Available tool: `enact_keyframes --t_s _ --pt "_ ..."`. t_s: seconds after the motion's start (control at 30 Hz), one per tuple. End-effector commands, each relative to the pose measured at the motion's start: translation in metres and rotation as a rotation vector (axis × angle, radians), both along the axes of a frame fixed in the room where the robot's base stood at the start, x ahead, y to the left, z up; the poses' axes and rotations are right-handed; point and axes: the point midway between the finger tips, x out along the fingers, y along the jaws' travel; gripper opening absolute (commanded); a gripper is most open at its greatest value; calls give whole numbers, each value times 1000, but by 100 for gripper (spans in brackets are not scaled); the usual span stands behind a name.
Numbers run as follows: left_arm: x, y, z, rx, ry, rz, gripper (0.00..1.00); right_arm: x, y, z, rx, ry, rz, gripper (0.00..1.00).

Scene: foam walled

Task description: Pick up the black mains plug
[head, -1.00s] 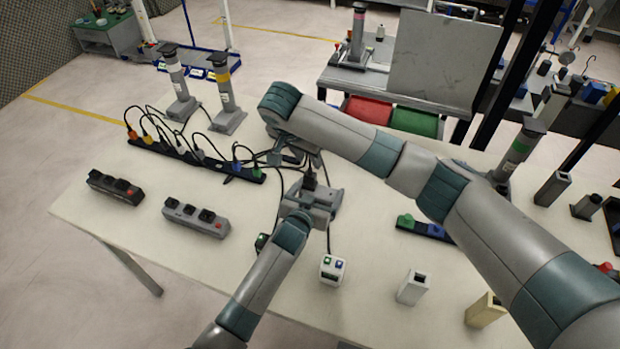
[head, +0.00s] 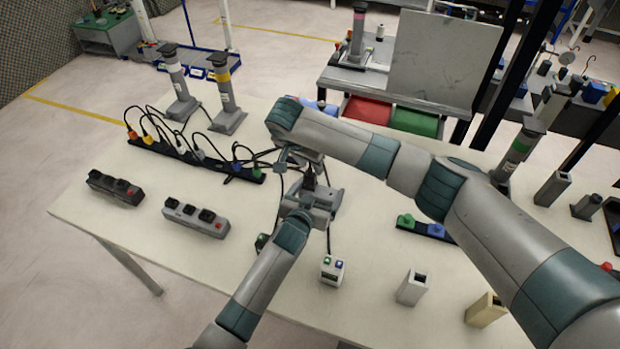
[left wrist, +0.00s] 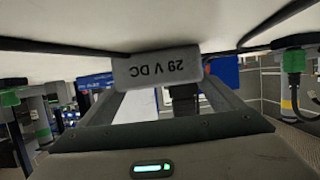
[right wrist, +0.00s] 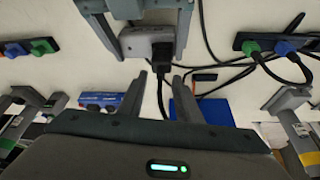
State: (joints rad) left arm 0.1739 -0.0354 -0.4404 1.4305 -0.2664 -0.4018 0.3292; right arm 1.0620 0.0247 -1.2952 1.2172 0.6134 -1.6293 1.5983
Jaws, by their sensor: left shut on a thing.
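The black mains plug (right wrist: 161,58) sits against a grey block marked 29 V DC (left wrist: 157,67), with its cord running away from it. In the head view the plug (head: 309,183) shows small between my two grippers. My left gripper (head: 312,196) is shut on the grey block; its fingers also show on either side of the block in the right wrist view (right wrist: 150,35). My right gripper (right wrist: 160,82) is open, its two fingertips just short of the plug, one to each side of its line. I cannot tell if they touch it.
A black power strip (head: 195,160) with several coloured plugs and looping cords lies behind left. Two short socket blocks (head: 196,216) lie on the left. A white box (head: 332,270) stands in front. Black cords run close beside my grippers.

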Motion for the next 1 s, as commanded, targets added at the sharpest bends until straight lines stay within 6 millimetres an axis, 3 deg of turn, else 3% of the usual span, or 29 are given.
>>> enact_keyframes --t_s 0.47,0.6,0.63,1.0 --pt "0 0 0 0 0 0 58 1 0 -1 0 -1 0 31" --pt "0 0 0 0 0 0 58 1 -1 -1 0 -1 0 3" --pt "0 0 0 0 0 0 58 1 -1 -1 0 -1 0 0" --pt "0 0 0 0 0 0 58 1 0 -1 0 -1 0 0"
